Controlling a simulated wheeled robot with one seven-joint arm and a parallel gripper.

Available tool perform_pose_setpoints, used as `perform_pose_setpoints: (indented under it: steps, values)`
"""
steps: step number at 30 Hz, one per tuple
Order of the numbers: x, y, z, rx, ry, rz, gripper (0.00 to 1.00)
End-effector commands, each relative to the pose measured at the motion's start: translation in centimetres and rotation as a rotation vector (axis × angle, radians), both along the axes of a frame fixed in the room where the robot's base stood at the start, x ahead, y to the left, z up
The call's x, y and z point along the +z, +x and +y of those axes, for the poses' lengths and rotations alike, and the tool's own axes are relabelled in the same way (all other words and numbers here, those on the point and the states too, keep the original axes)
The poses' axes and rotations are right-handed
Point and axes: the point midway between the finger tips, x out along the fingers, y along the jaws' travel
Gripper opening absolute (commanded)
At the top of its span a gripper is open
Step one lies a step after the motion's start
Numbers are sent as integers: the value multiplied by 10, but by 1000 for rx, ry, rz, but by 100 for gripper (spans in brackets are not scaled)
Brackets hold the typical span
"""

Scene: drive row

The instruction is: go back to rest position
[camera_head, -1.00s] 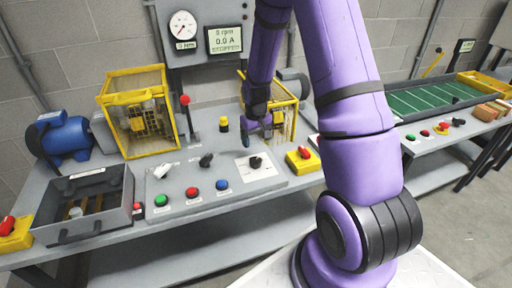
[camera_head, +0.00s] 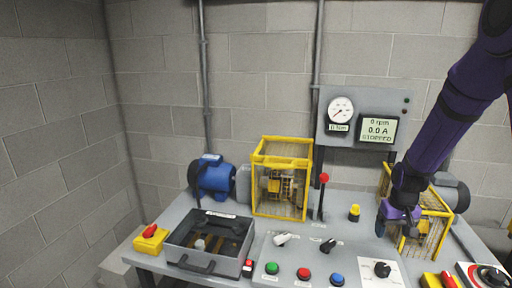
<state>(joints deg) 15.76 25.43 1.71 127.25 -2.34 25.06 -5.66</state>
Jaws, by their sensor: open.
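My gripper (camera_head: 385,224) hangs from my purple arm at the right of the view, in front of the right yellow guard cage (camera_head: 435,226) and partly covering it. It is open, and I see nothing between its fingers. It is above the bench, to the right of a yellow-topped button post (camera_head: 354,212).
The grey bench (camera_head: 190,205) carries a blue motor (camera_head: 213,178), a left yellow cage (camera_head: 281,180), a red-knobbed lever (camera_head: 322,195), an open grey box (camera_head: 209,242) and a button panel (camera_head: 320,272). A gauge panel (camera_head: 335,145) stands behind. Block walls close the back and left.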

Motion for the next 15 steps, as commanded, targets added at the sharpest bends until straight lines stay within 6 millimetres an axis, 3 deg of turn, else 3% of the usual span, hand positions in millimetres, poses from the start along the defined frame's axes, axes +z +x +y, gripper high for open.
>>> perform_pose_setpoints:
  steps: [1, 6, 15]
  values:
    - [20, -2, 6, 6, -7, -21, 76]
    - [78, -17, 23, 20, -21, -72, 76]
    - [164, -61, 55, 42, -36, -162, 76]
